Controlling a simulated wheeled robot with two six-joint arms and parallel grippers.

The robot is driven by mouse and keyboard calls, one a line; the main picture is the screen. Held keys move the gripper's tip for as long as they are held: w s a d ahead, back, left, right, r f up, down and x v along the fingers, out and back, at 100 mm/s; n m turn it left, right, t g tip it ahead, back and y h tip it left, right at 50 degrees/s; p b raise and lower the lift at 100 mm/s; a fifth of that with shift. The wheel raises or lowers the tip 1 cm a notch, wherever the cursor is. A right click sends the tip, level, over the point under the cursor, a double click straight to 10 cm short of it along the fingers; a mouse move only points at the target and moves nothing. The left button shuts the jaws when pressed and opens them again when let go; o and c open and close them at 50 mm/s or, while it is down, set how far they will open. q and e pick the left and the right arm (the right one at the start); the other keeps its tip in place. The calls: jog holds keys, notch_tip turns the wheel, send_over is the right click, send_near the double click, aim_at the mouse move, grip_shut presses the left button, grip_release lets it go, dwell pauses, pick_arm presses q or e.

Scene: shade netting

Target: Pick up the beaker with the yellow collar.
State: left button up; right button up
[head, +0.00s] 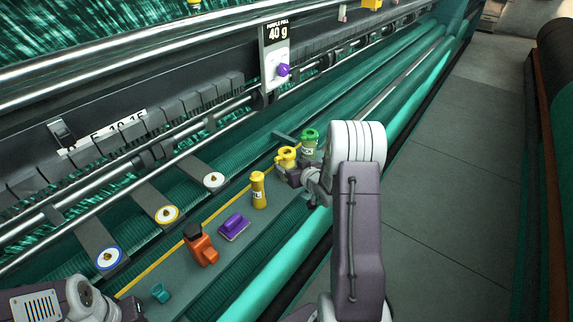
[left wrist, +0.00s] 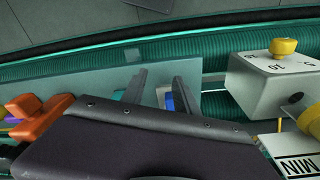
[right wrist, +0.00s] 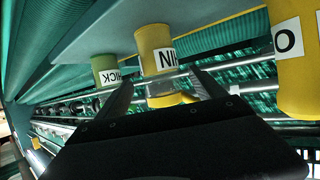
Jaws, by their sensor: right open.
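The beaker with the yellow collar (head: 286,155) stands on the grey-green shelf, beside a beaker with a green collar (head: 309,143). In the right wrist view its yellow collar (right wrist: 156,45) carries a partly readable "NI" label, with a clear yellowish body; the green-collared beaker (right wrist: 106,71) is to its left. My right gripper (head: 287,172) is at the near side of the yellow-collared beaker. Its fingers are apart, one on either side of the beaker in the right wrist view; whether they touch it is unclear. My left gripper (left wrist: 160,88) is open, low at the left.
A sign reads "40 g" (head: 278,32). A white box with a yellow knob (left wrist: 278,80) is near my left gripper.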

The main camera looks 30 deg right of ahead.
aim_at(290, 166)
jog(key=x, duration=0.3)
jog(key=shift+w+a+f+b, duration=0.1)
jog(key=shift+f+b, duration=0.15)
jog(key=shift+b, duration=0.1)
jog(key=shift+w, duration=0.3)
jog(key=shift+w, duration=0.2)
jog(key=c, duration=1.5)
jog(key=shift+s+r, duration=0.1)
jog(key=shift+s, duration=0.05)
jog(key=shift+c, duration=1.1)
